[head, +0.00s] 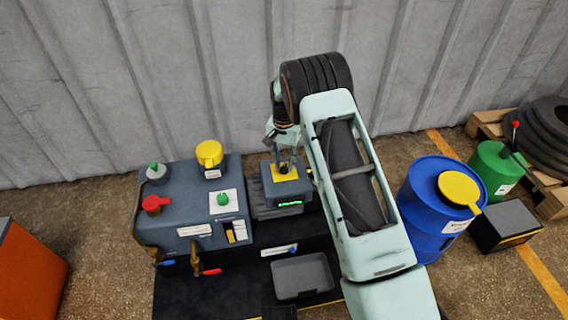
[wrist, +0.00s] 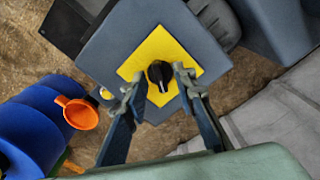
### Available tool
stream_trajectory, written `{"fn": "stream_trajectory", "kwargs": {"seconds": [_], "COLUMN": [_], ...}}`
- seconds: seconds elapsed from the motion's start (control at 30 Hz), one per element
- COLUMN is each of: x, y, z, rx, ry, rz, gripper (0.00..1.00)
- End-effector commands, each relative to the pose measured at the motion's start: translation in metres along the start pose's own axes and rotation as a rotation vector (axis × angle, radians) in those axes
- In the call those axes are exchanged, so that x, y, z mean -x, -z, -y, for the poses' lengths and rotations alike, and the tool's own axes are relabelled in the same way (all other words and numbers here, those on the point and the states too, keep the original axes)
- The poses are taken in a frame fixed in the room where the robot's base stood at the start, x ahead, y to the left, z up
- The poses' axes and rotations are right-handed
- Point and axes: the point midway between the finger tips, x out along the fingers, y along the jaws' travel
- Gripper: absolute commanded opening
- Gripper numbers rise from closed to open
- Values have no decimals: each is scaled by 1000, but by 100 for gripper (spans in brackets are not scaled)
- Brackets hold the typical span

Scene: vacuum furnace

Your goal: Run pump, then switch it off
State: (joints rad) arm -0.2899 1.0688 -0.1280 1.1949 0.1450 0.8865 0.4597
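A grey control box (head: 268,190) with a yellow plate (head: 277,178) on top and a green lit display (head: 290,203) on its front stands in the middle of the head view. In the wrist view a black knob (wrist: 159,74) sits on the yellow plate (wrist: 148,52). My gripper (wrist: 160,76) is open, with one finger on each side of the knob. Small gaps show between the fingers and the knob. In the head view my gripper (head: 287,165) is over the plate and hides the knob. The frames do not show clearly which unit is the pump.
A grey tray (head: 302,276) lies in front. A blue barrel (head: 430,200) stands right of my arm. A corrugated wall is behind.

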Motion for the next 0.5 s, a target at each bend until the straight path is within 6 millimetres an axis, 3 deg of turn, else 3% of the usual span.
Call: {"fn": "stream_trajectory", "kwargs": {"seconds": [0.03,0.23,0.5], "x": [0,0,0], "y": [0,0,0], "z": [0,0,0], "rx": [0,0,3], "ry": [0,0,0], "rz": [0,0,0], "gripper": [23,1,0]}}
